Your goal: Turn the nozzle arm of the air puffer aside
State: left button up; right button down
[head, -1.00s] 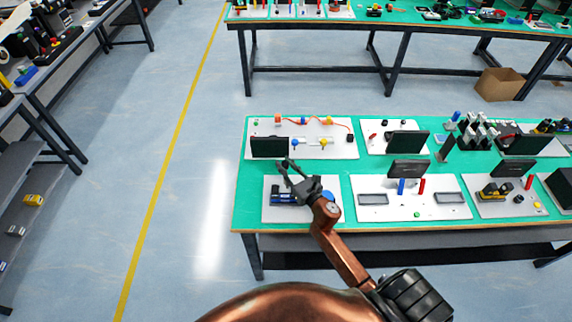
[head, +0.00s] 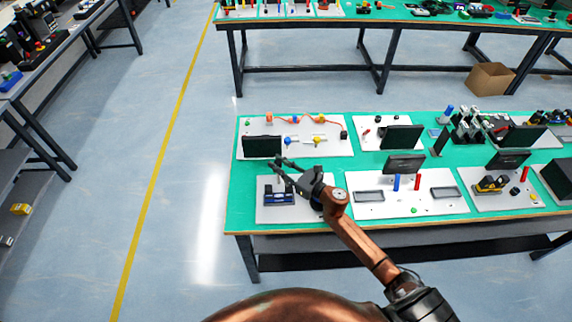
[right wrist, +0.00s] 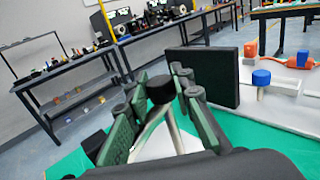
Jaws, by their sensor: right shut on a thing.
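My right gripper (head: 282,166) reaches in over the near left white board (head: 305,213), which carries a small blue and black mini conveyor (head: 279,199). In the right wrist view, the green-padded fingers of my right gripper (right wrist: 158,82) stand on both sides of a pale rod with a round black cap (right wrist: 161,91). This looks like the nozzle arm of the air puffer, and the gripper is shut on it. The exact contact is partly hidden by the fingers. In the head view my gripper hides the puffer. My left gripper is in neither view.
A black upright panel (head: 262,146) stands just behind the gripper, and also close to the fingers in the right wrist view (right wrist: 208,78). A board with blue and red posts (head: 407,206) lies to the right. The floor left of the green table (head: 239,194) is clear.

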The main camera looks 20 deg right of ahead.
jog(key=c, duration=1.7)
grip_release()
jog(key=shift+a, duration=0.15)
jog(key=shift+c, duration=0.2)
jog(key=shift+o, duration=0.4)
jog(key=v, duration=1.2)
